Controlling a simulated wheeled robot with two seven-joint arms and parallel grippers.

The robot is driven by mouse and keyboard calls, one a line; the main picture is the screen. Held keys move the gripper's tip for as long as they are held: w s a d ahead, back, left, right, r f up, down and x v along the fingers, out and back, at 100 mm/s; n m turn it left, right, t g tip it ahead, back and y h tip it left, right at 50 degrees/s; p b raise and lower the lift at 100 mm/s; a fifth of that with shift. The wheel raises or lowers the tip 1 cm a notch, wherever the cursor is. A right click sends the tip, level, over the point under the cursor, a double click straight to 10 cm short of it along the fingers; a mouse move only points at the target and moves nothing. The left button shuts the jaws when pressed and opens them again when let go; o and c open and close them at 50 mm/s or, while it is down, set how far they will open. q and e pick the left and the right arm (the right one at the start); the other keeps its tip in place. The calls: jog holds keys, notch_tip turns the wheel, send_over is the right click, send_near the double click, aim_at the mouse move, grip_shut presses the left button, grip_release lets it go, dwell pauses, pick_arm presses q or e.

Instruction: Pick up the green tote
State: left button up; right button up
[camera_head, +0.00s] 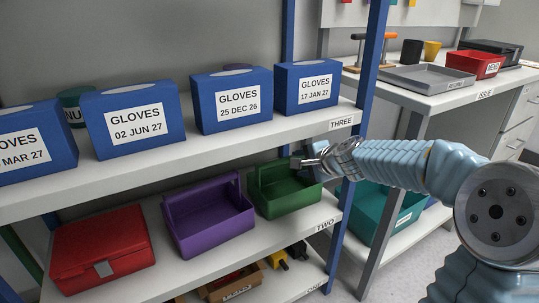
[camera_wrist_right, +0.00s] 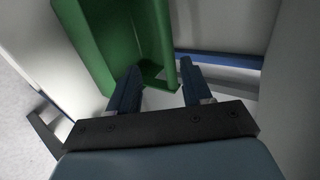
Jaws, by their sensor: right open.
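The green tote (camera_head: 288,201) sits upright at the right end of the shelf labelled TWO, beside a purple tote (camera_head: 208,220). My right gripper (camera_head: 308,164) reaches in from the right at the tote's upper back edge, below shelf THREE. In the right wrist view the green tote (camera_wrist_right: 92,45) fills the upper left. My right gripper (camera_wrist_right: 158,76) is open there, its two dark fingers on either side of a green upright part of the tote. I cannot tell whether they touch it. My left gripper is out of view.
Shelf THREE (camera_head: 250,143) with several blue glove boxes (camera_head: 232,98) hangs close above. A red case (camera_head: 100,245) lies left on shelf TWO. A blue post (camera_head: 350,180) stands right of the green tote. A teal tote (camera_head: 375,215) is beyond it under the side bench.

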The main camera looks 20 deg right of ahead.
aim_at(286, 161)
jog(key=p+x, duration=0.2)
jog(key=x, duration=0.1)
jog(key=p+x, duration=0.2)
jog(key=x, duration=0.1)
jog(key=r+p+x, duration=0.1)
jog(key=p+x, duration=0.1)
jog(key=x, duration=0.1)
jog(key=shift+w, duration=0.25)
jog(key=shift+w+f, duration=0.35)
jog(key=shift+w, duration=0.1)
jog(key=shift+c, duration=0.2)
grip_shut()
